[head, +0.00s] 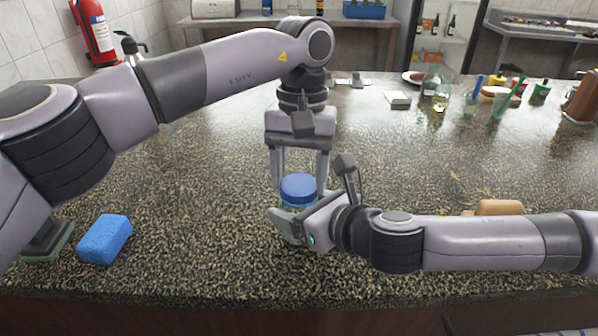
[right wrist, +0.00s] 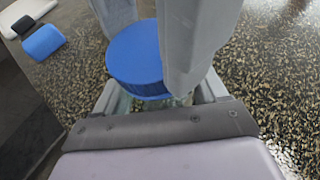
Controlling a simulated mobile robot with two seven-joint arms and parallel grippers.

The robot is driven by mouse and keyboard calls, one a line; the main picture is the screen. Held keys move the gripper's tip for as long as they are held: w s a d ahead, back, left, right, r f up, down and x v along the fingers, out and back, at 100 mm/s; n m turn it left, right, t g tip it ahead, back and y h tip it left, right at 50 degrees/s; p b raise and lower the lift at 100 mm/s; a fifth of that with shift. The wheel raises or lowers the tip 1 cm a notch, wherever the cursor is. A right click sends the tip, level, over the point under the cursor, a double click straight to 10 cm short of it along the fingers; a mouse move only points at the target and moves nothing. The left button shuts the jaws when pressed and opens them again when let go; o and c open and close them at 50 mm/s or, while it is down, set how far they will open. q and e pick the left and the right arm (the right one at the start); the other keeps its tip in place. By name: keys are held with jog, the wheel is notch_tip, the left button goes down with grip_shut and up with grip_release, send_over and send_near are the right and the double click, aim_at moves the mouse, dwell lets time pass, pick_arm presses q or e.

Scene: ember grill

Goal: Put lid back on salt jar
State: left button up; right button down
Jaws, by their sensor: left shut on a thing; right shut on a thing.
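The blue lid (head: 299,187) sits at the top of the clear salt jar (head: 293,208), near the middle of the counter. My left gripper (head: 299,175) comes down from above, shut on the lid with a finger on each side. My right gripper (head: 290,222) comes in from the right and is shut around the jar body below the lid. In the right wrist view the lid (right wrist: 138,58) is between the left gripper's grey fingers. Most of the jar is hidden by the fingers. I cannot tell whether the lid is fully seated.
A blue sponge (head: 104,239) lies at the left front of the counter (head: 200,210). A tan object (head: 498,207) lies behind my right forearm. Bottles, cups and a plate (head: 413,77) stand at the back right. The counter's middle right is clear.

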pick_arm(q)
jog(key=o, duration=1)
jog(key=shift+d, duration=0.1)
jog(key=shift+s, duration=0.1)
jog(key=shift+d+r, duration=0.1)
jog(key=shift+r, duration=2.2)
jog(key=shift+c, duration=0.4)
